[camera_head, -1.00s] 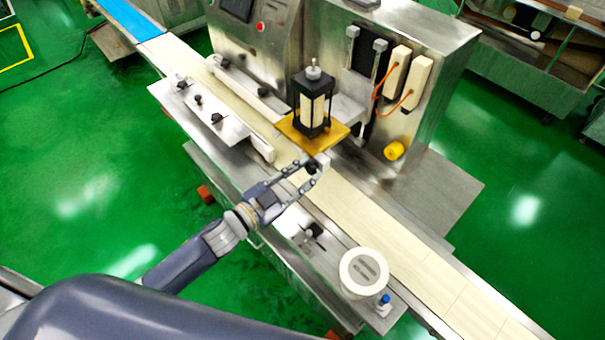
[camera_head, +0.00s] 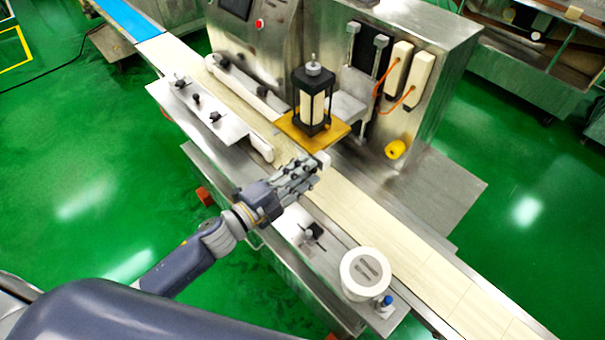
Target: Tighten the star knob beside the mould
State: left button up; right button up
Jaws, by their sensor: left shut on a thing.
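The mould (camera_head: 314,97), a black-framed block with pale panels and a grey top, stands upright on a yellow-brown plate (camera_head: 293,132) over the conveyor. My left gripper (camera_head: 312,170) is just in front of this plate, low at the near side of the conveyor. Its fingers are shut on the star knob, which they hide almost wholly. A small white block (camera_head: 323,159) shows right beside the fingertips. My right gripper is not in view.
The pale conveyor belt (camera_head: 375,222) runs diagonally past the steel machine (camera_head: 432,95). A side plate with small dark knobs (camera_head: 215,117) lies left of the gripper.

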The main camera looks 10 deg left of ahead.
pick_arm(q)
jog(key=shift+m, duration=1.2)
jog(key=o, duration=1.1)
jog(key=shift+s, duration=0.1)
jog(key=v, duration=1.2)
